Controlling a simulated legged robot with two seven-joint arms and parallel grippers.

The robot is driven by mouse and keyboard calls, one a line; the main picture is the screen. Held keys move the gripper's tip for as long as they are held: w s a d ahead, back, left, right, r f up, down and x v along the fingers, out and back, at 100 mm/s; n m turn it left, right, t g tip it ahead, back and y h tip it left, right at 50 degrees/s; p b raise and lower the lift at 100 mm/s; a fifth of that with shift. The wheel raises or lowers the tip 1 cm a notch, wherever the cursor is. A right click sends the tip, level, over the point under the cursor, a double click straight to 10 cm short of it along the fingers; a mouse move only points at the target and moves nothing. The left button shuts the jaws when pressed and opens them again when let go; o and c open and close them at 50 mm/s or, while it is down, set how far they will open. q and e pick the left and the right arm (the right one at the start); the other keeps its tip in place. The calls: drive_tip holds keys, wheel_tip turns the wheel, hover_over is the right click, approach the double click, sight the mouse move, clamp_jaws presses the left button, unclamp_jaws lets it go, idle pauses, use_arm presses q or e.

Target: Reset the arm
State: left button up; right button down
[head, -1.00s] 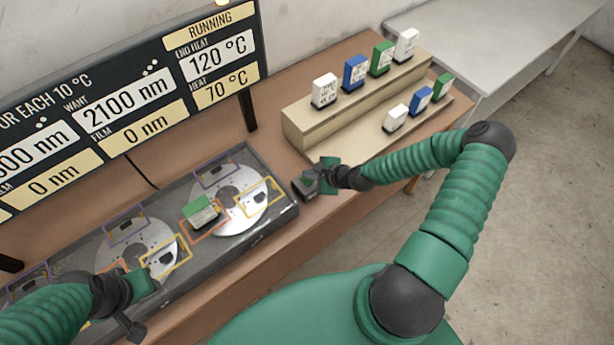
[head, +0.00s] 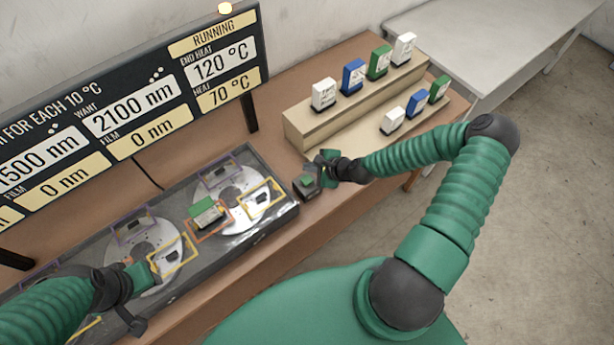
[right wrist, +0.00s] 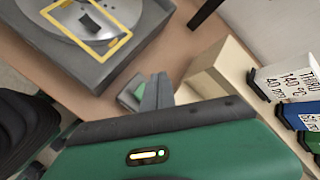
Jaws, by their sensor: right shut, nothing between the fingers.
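My right gripper (head: 318,179) is over the table between the turntable tray (head: 292,209) and the beige stepped rack (head: 292,124). Its fingers (right wrist: 155,93) are closed together with nothing held. A small dark block with a green top (head: 306,184) is on the table just left of the fingertips; it partly shows behind the fingers in the right wrist view (right wrist: 131,95). I cannot tell whether they touch. My left gripper (head: 132,300) is low over the tray's left part, and its jaw opening is unclear.
A green-topped block (head: 205,212) sits in an orange frame on the tray. White, blue and green blocks stand on the rack. A display board (head: 130,112) reading RUNNING stands behind the tray. A grey table (head: 470,45) is at the back right.

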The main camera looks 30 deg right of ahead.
drive_tip(key=shift+f, duration=0.1)
idle(0.6)
